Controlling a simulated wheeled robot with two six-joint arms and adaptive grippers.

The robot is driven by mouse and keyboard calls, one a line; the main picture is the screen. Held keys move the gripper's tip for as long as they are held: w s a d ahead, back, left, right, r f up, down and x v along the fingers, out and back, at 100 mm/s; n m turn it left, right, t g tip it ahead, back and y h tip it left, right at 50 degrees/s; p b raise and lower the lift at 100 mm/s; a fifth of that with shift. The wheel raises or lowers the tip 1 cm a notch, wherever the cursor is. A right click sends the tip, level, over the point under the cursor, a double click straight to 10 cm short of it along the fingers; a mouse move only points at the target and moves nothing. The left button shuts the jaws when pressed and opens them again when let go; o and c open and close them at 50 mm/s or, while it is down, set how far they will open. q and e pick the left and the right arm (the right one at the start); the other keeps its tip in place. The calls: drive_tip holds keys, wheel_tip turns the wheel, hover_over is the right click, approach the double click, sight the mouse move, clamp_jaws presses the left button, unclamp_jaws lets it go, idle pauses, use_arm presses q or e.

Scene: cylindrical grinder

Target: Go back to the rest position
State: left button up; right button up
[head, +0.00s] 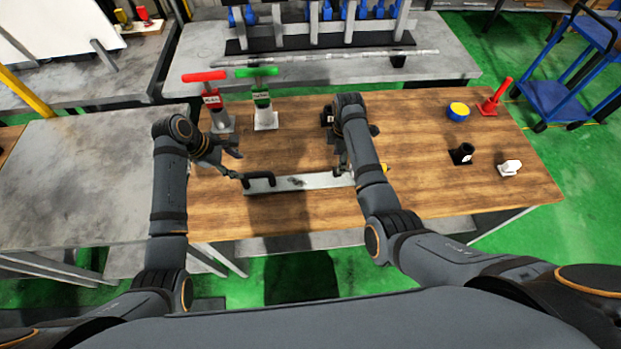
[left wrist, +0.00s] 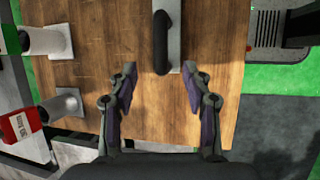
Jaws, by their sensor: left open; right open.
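My left gripper (head: 233,160) is open above the left part of the wooden table. My right gripper (head: 343,158) is open, over the middle of the table, with its fingers partly hidden by its arm. A long grey bar with black handles (head: 310,181) lies along the table's front, just below both grippers. In the left wrist view, my left gripper (left wrist: 160,82) has its fingers spread, and the bar's black handle (left wrist: 161,45) shows beyond and between the fingertips. I cannot tell whether the right fingers touch the bar.
A red-handled tool (head: 213,100) and a green-handled tool (head: 262,98) stand behind my left gripper. A blue-yellow round piece (head: 458,112), red-handled piece (head: 495,98), black holder (head: 462,154) and white piece (head: 510,167) stand right. A grey table (head: 90,180) adjoins left.

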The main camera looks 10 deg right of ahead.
use_arm(q)
drive_tip(key=shift+a+r, duration=0.1)
drive_tip(key=shift+r, duration=0.2)
drive_tip(key=shift+s, duration=0.1)
